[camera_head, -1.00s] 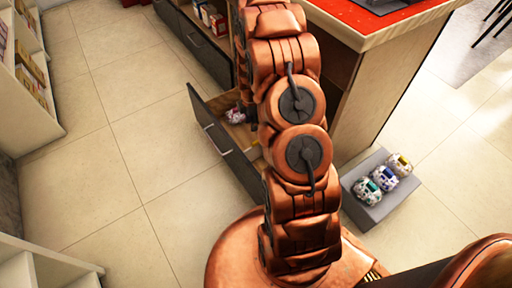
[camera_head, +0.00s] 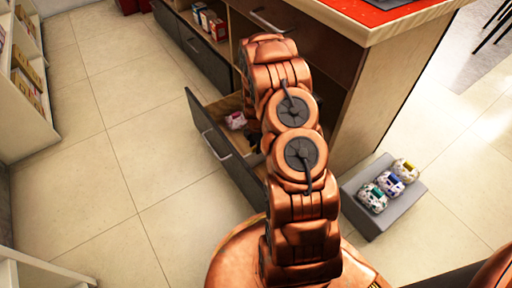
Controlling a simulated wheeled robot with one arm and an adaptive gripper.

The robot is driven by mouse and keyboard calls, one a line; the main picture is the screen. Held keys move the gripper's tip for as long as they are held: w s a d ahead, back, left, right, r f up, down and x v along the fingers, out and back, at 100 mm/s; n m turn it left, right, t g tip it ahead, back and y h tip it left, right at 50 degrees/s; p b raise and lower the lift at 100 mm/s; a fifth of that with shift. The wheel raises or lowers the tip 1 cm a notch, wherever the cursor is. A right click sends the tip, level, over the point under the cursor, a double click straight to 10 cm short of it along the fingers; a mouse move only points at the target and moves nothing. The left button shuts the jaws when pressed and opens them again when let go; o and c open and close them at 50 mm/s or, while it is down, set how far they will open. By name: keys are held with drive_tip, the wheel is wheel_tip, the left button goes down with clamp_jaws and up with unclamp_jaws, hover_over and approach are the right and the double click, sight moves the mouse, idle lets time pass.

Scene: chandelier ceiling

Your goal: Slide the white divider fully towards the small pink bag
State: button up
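The grey-fronted drawer (camera_head: 222,152) is pulled open below the counter. A small pink and white bag (camera_head: 236,120) lies in its far part. A pale strip (camera_head: 257,160) shows inside nearer to me. It may be the white divider, but my arm covers much of the drawer and I cannot be sure. My copper arm reaches down over the drawer's right side. A small dark part of my gripper (camera_head: 256,143) shows just left of the arm, low in the drawer, nearer to me than the pink bag. Its fingertips are not clear, nor whether it touches the divider.
The wooden counter (camera_head: 385,90) with a red top stands right of the drawer. A grey box (camera_head: 376,222) with several small white bags on it sits on the floor at right. Shelves (camera_head: 22,90) stand at far left. The tiled floor left of the drawer is clear.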

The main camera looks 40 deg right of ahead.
drive_tip(key=shift+f, duration=0.2)
clamp_jaws()
idle(0.6)
